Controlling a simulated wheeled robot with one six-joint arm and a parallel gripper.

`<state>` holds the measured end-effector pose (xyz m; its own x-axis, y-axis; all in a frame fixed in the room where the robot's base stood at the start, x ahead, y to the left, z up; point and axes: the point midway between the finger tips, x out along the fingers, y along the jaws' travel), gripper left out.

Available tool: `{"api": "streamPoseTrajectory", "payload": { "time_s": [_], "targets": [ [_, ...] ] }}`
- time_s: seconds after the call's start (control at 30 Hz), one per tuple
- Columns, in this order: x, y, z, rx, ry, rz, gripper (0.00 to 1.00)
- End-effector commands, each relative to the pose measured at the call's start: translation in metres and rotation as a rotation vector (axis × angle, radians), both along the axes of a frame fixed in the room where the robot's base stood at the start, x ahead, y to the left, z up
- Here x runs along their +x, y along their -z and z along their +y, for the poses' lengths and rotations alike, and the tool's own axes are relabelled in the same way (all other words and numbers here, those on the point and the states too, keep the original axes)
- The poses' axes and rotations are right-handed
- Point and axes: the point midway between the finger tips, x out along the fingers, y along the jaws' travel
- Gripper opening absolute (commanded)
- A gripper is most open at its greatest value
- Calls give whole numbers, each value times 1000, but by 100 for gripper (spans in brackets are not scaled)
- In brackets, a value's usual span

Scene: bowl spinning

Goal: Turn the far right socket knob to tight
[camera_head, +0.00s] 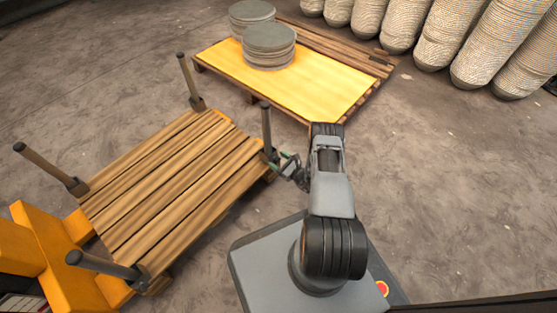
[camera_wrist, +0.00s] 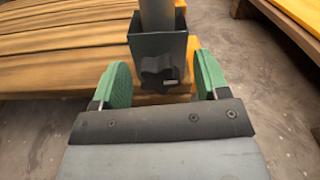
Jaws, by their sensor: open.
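The socket (camera_wrist: 179,48) is a dark square metal holder at the pallet's right corner, with an upright post (camera_wrist: 157,14) standing in it. In the head view this post (camera_head: 266,127) rises beside my gripper (camera_head: 288,164). A dark lobed knob (camera_wrist: 158,75) is on the socket's near face in the wrist view. My gripper (camera_wrist: 163,80) is open, with one green finger pad on each side of the knob. The pads look apart from the knob, and its exact depth between them is hard to tell. The socket is partly hidden in the head view.
The wooden pallet (camera_head: 165,190) has posts in sockets at its other corners. A yellow pallet jack (camera_head: 55,250) stands at the left. Behind is a yellow-topped pallet (camera_head: 310,82) with stacked round discs (camera_head: 269,50). Bare concrete floor (camera_head: 440,170) lies to the right.

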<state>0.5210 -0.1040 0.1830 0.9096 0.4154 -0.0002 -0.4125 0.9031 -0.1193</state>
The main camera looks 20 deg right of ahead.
Motion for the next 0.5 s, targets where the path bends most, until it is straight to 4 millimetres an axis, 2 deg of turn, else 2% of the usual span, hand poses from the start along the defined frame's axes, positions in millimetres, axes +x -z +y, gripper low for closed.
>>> {"api": "streamPoseTrajectory", "payload": {
  "time_s": [0.17, 0.5],
  "targets": [
    [0, 0, 1, 0, -3, 0, 66],
    [0, 0, 0, 0, -1, 0, 34]
  ]
}}
